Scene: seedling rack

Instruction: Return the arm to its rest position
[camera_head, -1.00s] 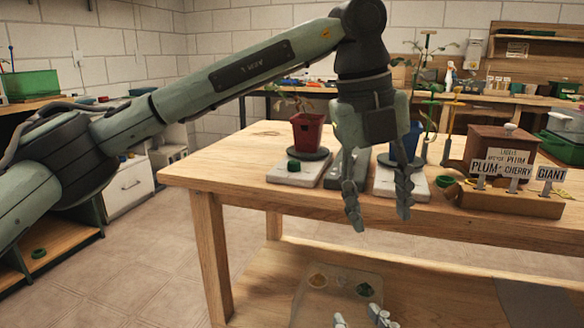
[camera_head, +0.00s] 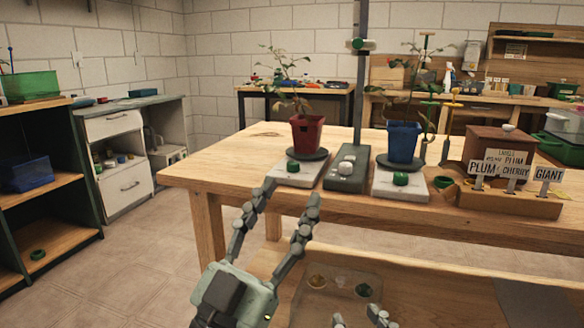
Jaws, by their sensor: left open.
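My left gripper (camera_head: 290,192) is open and empty, low in front of the table's front edge, with its fingers pointing up and apart. My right gripper (camera_head: 358,318) shows only as fingertips at the bottom edge; most of it is out of view, and I cannot tell how far apart its fingers are. On the table (camera_head: 230,172) stand a red pot (camera_head: 306,134) with a seedling and a blue pot (camera_head: 403,141) with a seedling. Each is on a dark round plate on a white base, with a grey-green knobbed unit (camera_head: 347,169) between them.
A wooden holder (camera_head: 510,205) with plum, cherry and giant labels stands at the table's right. A tray (camera_head: 338,285) with small cups is on the lower shelf. A dark shelf unit (camera_head: 50,188) stands at the left. The floor (camera_head: 140,255) between is clear.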

